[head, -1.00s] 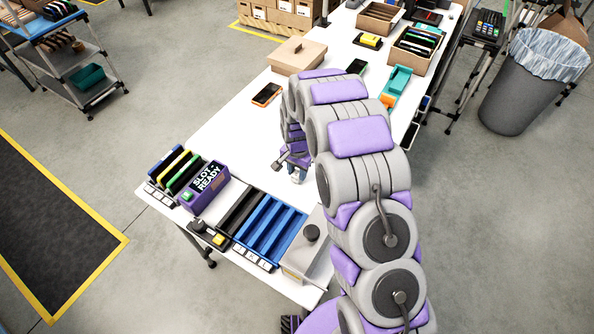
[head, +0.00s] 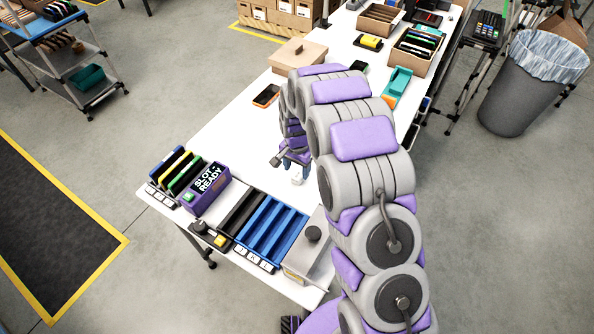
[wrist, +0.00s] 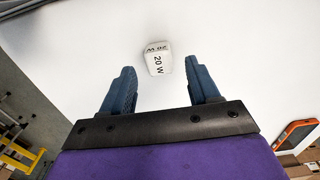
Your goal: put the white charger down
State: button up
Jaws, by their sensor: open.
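The white charger (wrist: 158,60), a small block marked 20 W, is on the white table top in the wrist view. It lies just beyond and between the blue fingertips of my gripper (wrist: 159,68), with a gap on both sides. My gripper is open and holds nothing. In the head view my gripper (head: 291,165) is partly hidden by my arm, and the charger (head: 298,181) shows as a small pale shape just below the fingers.
The white table (head: 238,135) has bare room left of my gripper. A blue slotted rack (head: 270,230), a purple SLOT READY box (head: 206,187) and a grey lidded box (head: 311,255) stand along the near edge. An orange-edged phone (head: 267,95) lies farther back.

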aim_at(297, 175)
jog(key=s+d+r+n+p, duration=0.15)
jog(key=s+r, duration=0.25)
jog(key=r, duration=0.5)
jog(key=s+d+r, duration=0.2)
jog(key=s+r, duration=0.1)
jog(key=r, duration=0.5)
jog(key=s+d+r+n, duration=0.1)
jog(key=s+d+r, duration=0.1)
jog(key=s, duration=0.9)
jog(key=s+d+r+n+g, duration=0.1)
jog(key=s+d+r+n, duration=0.1)
jog(key=s, duration=0.9)
jog(key=s+d+r+n, duration=0.2)
jog(key=s+d+r, duration=0.1)
jog(key=s, duration=0.8)
jog(key=shift+d+r+g, duration=0.4)
jog(key=shift+r, duration=0.45)
